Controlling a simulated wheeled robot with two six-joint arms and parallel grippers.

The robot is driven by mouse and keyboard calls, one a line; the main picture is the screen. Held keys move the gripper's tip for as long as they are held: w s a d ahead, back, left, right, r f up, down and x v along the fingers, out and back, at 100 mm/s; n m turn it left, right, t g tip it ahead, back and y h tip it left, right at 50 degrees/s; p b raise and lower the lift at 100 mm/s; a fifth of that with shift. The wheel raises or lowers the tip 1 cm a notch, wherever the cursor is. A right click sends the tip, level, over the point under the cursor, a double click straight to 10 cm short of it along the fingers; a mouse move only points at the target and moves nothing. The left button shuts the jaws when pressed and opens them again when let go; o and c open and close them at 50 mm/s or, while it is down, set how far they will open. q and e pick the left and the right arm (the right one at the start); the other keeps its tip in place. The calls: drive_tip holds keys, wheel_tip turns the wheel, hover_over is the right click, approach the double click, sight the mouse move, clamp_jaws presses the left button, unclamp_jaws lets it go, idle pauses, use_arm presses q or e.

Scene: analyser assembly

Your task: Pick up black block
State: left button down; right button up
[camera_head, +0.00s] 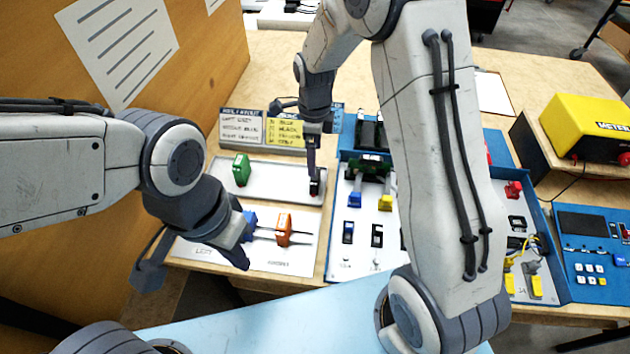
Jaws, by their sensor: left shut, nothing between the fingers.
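A small dark block (318,187) with a touch of red sits near the right end of the pale tray (275,185); I take it to be the black block. My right gripper (313,176) points straight down over this block, with its tips at or very near it. It shows edge-on, so I cannot tell whether it is open or shut on the block. My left gripper (243,260) is shut and empty, low over the front mat, left of the orange piece and well apart from the block.
A green block (241,169) stands at the tray's left. Blue (250,220) and orange (284,229) pieces lie on the white mat (290,262). A labelled sign (240,127) stands behind the tray. A blue-framed panel (350,262) is to the right, partly hidden by my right arm.

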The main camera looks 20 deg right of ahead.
wheel_tip(320, 180, down, 3)
drive_tip(key=shift+f, duration=0.1)
wheel_tip(320, 180, down, 5)
drive_tip(key=shift+f+p, duration=0.1)
drive_tip(key=shift+p, duration=0.35)
drive_tip(key=c, duration=1.4)
drive_tip(key=shift+r, duration=0.7)
wheel_tip(320, 180, up, 3)
drive_tip(key=shift+w+f+b, duration=0.1)
drive_tip(key=shift+f+b, duration=0.05)
drive_tip(key=shift+b, duration=0.15)
drive_tip(key=s+d+r, duration=0.2)
drive_tip(key=d, duration=0.1)
drive_tip(key=s+d+r, duration=0.2)
drive_tip(key=s+d, duration=0.1)
drive_tip(key=s+d+r+b, duration=0.1)
drive_tip(key=s+d+r, duration=0.1)
drive_tip(key=d+r, duration=0.1)
drive_tip(key=shift+s+d, duration=0.1)
drive_tip(key=shift+s, duration=0.15)
